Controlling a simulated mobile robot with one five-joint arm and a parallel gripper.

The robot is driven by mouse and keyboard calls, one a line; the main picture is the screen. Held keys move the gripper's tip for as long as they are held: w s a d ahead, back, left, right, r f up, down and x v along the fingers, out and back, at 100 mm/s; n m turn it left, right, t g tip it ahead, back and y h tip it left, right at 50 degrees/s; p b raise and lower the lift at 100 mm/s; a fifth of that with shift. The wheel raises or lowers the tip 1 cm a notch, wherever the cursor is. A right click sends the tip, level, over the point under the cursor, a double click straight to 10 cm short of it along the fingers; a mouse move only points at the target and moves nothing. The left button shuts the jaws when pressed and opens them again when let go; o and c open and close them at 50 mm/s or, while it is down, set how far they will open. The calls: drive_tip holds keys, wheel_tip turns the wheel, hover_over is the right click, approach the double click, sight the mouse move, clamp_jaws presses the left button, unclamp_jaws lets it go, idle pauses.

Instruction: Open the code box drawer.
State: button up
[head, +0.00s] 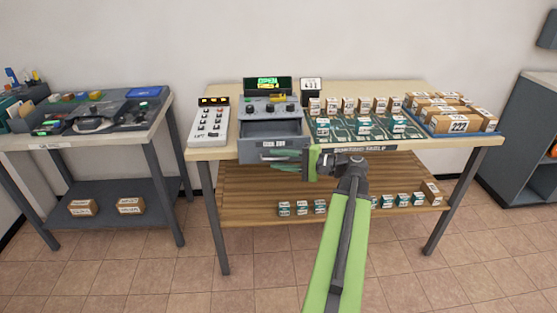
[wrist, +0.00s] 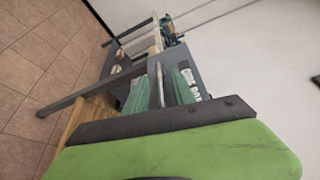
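The code box (head: 269,107) is a grey unit with knobs and a lit green display, standing on the sorting table. Its grey drawer (head: 271,127) is pulled out toward me, and I see into its dark tray. The drawer front carries a white label and a bar handle (head: 273,158). The front and part of its label (wrist: 191,84) also show in the wrist view. Contact with the handle is unclear.
A lower wooden shelf (head: 245,190) holds small boxes. Another table (head: 150,128) stands left.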

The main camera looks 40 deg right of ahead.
drive_tip(key=p+v, duration=0.1)
drive_tip(key=v, duration=1.6)
drive_tip(key=shift+s, duration=0.15)
drive_tip(key=shift+d, duration=0.15)
drive_tip(key=w+a+f+n+g, duration=0.3)
drive_tip(key=w+a+f+g, duration=0.25)
drive_tip(key=w+a, duration=0.45)
drive_tip(key=w+a+f+n+g, duration=0.2)
drive_tip(key=w+a+f+g, duration=0.2)
drive_tip(key=w+a+f, duration=0.6)
drive_tip(key=w+a+f+n+g+h, duration=0.1)
drive_tip(key=a+f+n+g+h, duration=0.15)
drive_tip(key=a, duration=0.65)
drive_tip(key=a+f+n+g+h, duration=0.15)
drive_tip(key=a+n, duration=0.25)
drive_tip(key=a, duration=0.5)
drive_tip(key=w+a+f+n+g+h, duration=0.1)
drive_tip(key=a+f+n+g+h, duration=0.15)
drive_tip(key=a, duration=0.75)
wheel_tip(320, 180, up, 18)
drive_tip(key=h+p, duration=0.1)
drive_tip(key=p, duration=1.7)
drive_tip(key=shift+n+t, duration=0.4)
